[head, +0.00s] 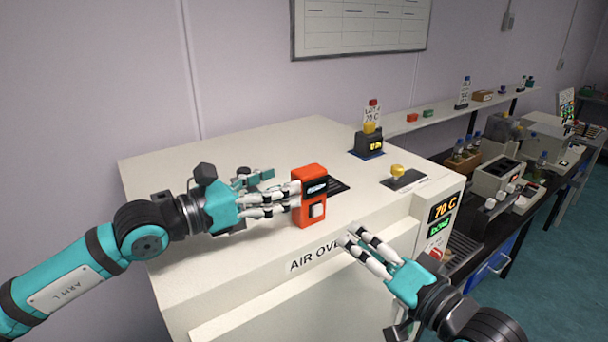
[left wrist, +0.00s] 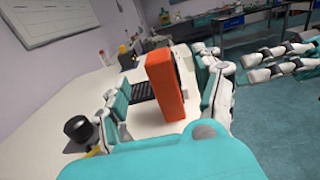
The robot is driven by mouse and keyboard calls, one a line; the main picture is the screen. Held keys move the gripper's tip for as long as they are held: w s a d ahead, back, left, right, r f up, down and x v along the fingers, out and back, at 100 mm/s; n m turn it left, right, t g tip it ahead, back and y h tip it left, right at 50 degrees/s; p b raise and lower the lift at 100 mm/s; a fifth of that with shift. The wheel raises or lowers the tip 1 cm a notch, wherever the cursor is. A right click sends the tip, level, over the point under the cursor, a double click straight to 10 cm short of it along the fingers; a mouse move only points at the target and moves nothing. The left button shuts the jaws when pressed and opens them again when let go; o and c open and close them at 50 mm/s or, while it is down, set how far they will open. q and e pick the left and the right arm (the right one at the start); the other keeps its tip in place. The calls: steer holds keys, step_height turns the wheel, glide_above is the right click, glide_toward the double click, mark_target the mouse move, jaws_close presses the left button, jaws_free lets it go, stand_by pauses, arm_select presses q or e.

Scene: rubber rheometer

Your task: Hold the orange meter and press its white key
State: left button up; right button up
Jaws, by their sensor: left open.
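The orange meter (head: 309,196) stands upright on the white oven top, with a dark display and a white key (head: 317,210) on its front. My left gripper (head: 293,197) is open at the meter's left side. In the left wrist view, the meter (left wrist: 170,88) stands between the spread fingers, with a clear gap to the left finger and little gap to the right one. My right gripper (head: 347,240) is at the oven's front edge, right of and lower in the picture than the meter, apart from it.
The oven top (head: 240,150) has a dark vent behind the meter. A yellow knob (head: 397,171) and a dark device with a yellow top (head: 369,141) stand to the right. A bench with instruments (head: 497,178) extends further right. The oven top behind the meter is mostly clear.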

mark_target(296, 178)
arm_select(q)
steer(key=x, duration=0.6)
steer(key=shift+w+d, duration=0.15)
steer(key=shift+d, duration=0.05)
steer(key=c, duration=1.3)
steer(key=shift+c, duration=0.3)
arm_select(e)
jaws_close()
